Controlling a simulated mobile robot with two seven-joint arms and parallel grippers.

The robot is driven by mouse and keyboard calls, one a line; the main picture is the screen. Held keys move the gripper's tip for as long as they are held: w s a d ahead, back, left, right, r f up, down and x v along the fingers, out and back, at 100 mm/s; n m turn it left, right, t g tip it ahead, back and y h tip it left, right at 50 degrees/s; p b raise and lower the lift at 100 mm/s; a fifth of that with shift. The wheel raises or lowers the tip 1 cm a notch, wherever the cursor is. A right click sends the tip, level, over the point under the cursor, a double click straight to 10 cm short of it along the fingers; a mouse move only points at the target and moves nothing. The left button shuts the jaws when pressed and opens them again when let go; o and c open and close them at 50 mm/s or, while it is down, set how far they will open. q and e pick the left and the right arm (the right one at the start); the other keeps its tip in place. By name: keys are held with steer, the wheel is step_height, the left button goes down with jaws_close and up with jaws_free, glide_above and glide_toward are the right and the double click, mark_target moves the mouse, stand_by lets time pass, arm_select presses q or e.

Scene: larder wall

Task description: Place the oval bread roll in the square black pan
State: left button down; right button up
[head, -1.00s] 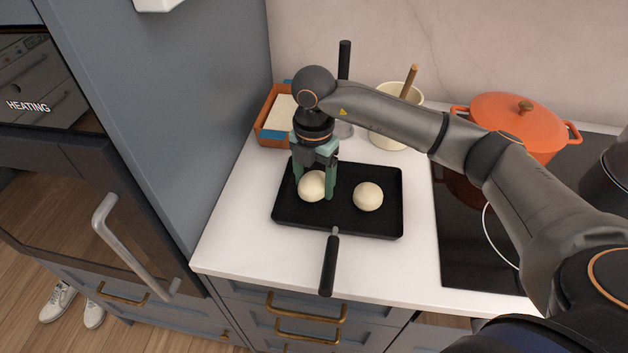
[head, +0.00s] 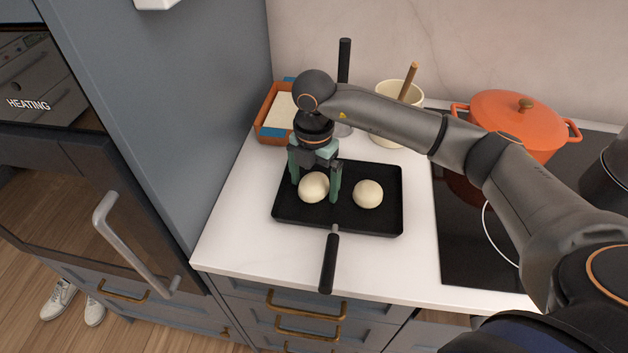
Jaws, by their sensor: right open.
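The square black pan (head: 370,222) lies on the white counter with its handle pointing to the front. Two pale bread rolls rest in it: a left roll (head: 313,188) and a right roll (head: 368,194). Both look nearly round from here, so I cannot tell which is the oval one. My right gripper (head: 316,190) points down over the left part of the pan. Its green fingers are open, one on each side of the left roll, with a gap visible on the right. My left gripper is not in view.
An orange dish with pale contents (head: 268,128) stands behind the pan. A cream pot (head: 394,135) with a wooden handle stands at the back. An orange lidded pot (head: 515,122) is on the black hob (head: 460,250) to the right. A tall grey cabinet (head: 190,120) borders the counter's left.

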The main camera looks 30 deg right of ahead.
mark_target(314, 180)
step_height(314, 180, up, 12)
steer(key=b, duration=0.1)
stand_by(0.8)
